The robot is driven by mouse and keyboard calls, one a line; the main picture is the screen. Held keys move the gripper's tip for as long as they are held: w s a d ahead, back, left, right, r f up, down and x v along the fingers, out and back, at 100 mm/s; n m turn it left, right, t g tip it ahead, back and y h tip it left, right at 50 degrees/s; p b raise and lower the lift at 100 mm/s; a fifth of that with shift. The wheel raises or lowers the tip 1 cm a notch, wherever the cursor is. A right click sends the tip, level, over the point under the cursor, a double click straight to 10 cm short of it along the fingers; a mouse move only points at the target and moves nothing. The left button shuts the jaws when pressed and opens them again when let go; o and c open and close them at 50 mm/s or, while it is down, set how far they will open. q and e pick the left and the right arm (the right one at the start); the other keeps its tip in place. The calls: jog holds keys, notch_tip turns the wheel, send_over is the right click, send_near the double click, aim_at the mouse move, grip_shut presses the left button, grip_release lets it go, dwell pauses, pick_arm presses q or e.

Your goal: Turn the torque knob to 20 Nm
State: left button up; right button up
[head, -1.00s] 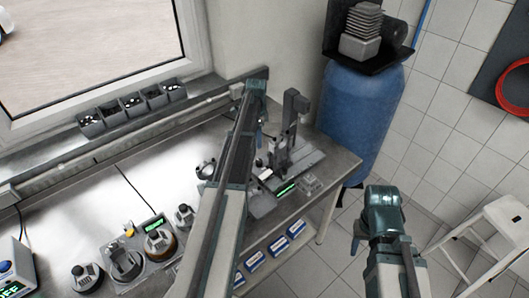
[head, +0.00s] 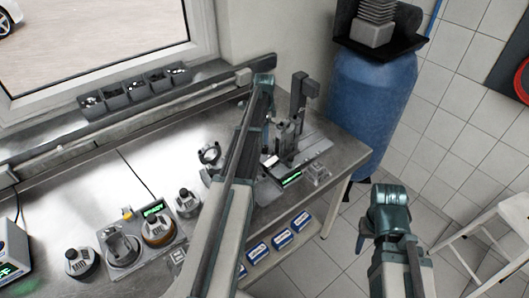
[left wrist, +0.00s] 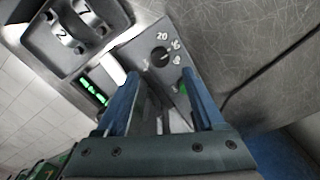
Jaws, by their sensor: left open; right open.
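The torque knob (left wrist: 160,57) is a small black dial on a grey panel (left wrist: 130,48) in the left wrist view. Printed numbers, including 20, sit around it; I cannot read its pointer setting. My left gripper (left wrist: 160,76) is open, with its two blue fingers apart on either side of the line to the knob and nothing visibly between them. In the head view, my left arm partly hides the bench station with the green display (head: 291,178); the knob is too small to tell there. My right gripper (head: 363,242) is off the bench to the right, its fingers barely visible.
A numbered counter (left wrist: 75,32) and a green-lit display (left wrist: 95,92) lie left of the knob panel. An upright post (head: 299,100) stands on the station. Several round tools (head: 80,262) are at the bench's left. A blue barrel (head: 370,110) stands beyond the right end.

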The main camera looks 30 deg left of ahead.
aim_at(264, 147)
pick_arm(q)
notch_tip(264, 147, down, 8)
jog(key=b, duration=0.6)
jog(key=shift+r, duration=0.25)
jog(key=shift+r, duration=0.1)
grip_shut()
